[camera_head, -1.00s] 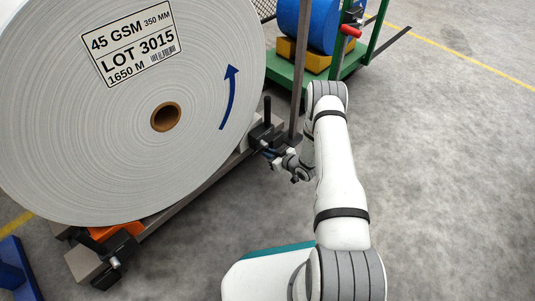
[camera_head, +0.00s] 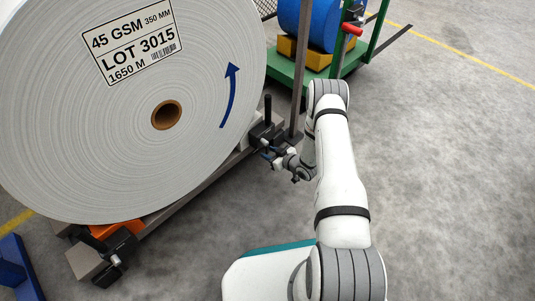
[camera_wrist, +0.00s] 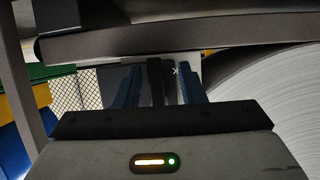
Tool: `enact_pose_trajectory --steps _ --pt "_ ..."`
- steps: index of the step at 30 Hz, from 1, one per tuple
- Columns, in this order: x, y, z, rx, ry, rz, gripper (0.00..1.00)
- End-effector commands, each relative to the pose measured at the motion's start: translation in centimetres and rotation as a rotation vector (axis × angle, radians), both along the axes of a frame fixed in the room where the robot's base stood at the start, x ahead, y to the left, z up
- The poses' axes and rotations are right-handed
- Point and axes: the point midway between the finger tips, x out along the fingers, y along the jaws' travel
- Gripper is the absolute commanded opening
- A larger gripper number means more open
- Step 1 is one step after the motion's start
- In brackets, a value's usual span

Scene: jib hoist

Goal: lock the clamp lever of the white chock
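The white chock (camera_head: 243,146) shows only as a small pale part under the right side of the big paper roll (camera_head: 95,150). Its black clamp block with an upright dark lever (camera_head: 267,108) stands beside it on the rail. My gripper (camera_head: 267,154) is low at the near side of this clamp. In the wrist view, my gripper's two blue fingers (camera_wrist: 159,82) are spread apart. A dark upright bar (camera_wrist: 155,82), apparently part of the clamp, shows between them with gaps on both sides. I cannot tell whether either finger touches it.
An orange chock (camera_head: 116,230) with another black clamp (camera_head: 117,252) is under the roll's left side. A grey post (camera_head: 299,75) rises close behind my gripper. A green cart (camera_head: 316,82) with a blue roll stands behind. The floor to the right is clear.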

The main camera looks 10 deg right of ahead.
Motion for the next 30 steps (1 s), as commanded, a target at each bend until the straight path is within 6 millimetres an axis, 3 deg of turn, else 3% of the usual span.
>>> enact_pose_trajectory --steps 13,30 --pt "-5.2 -3.6 2.7 0.002 0.005 -0.001 0.36" --pt "-5.7 -4.0 2.8 0.0 0.003 0.001 0.36"
